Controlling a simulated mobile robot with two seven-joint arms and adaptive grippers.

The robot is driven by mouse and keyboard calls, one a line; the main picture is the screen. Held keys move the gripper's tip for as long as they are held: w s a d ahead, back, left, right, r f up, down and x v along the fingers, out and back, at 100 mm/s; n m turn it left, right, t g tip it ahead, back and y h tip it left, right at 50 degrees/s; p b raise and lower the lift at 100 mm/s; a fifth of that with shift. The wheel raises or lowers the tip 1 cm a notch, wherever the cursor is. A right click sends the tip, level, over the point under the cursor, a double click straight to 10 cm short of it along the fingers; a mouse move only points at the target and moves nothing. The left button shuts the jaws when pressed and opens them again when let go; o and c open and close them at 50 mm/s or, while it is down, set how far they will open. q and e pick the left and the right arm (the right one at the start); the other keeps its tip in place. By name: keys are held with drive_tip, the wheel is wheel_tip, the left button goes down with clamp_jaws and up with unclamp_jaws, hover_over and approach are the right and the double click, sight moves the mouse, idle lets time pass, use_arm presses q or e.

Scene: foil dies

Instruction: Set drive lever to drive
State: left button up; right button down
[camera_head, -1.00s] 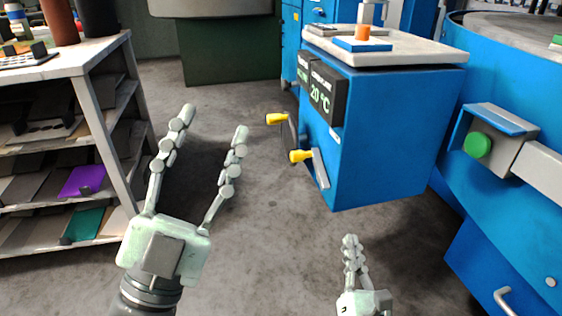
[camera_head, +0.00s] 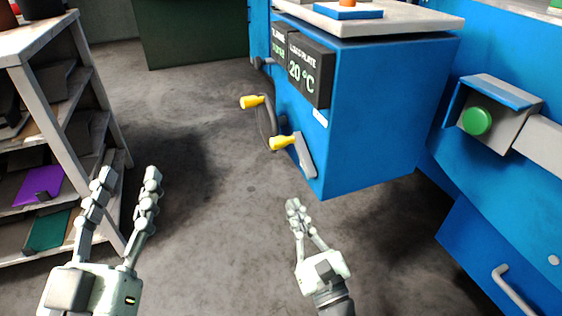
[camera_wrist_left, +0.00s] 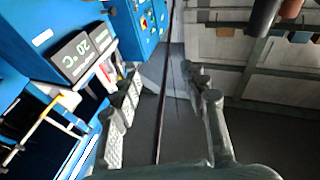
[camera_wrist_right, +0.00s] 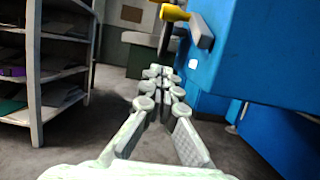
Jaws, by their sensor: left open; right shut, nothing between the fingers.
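Two yellow-handled levers show on the blue machine's left face in the head view. The nearer lever (camera_head: 284,142) has a grey arm, and the farther lever (camera_head: 252,102) sits by a dark wheel. Which one is the drive lever I cannot tell. The nearer one also shows at the top of the right wrist view (camera_wrist_right: 175,13). My right gripper (camera_head: 293,204) is shut and empty, below the nearer lever and apart from it. My left gripper (camera_head: 129,174) is open and empty, well left of the levers, near the shelf.
The blue machine (camera_head: 385,120) carries a display (camera_head: 309,70) reading 20 °C. A green button (camera_head: 477,121) sits on a box at the right. A shelf rack (camera_head: 52,100) stands at the left. Bare floor (camera_head: 190,130) lies between rack and machine.

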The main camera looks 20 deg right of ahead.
use_arm(q)
drive_tip(key=w+a+f+g+y+p, duration=0.1)
drive_tip(key=a+f+g, duration=0.4)
drive_tip(key=f, duration=0.7)
drive_tip(key=shift+w+g+y+p, duration=0.2)
drive_tip(key=shift+g+y+p, duration=0.35)
drive_tip(key=shift+y, duration=0.85)
use_arm(e)
drive_tip(key=w+r, duration=0.6)
drive_tip(key=w, duration=0.2)
drive_tip(key=shift+a+r, duration=0.15)
drive_tip(key=shift+r, duration=0.15)
drive_tip(key=shift+w, duration=0.1)
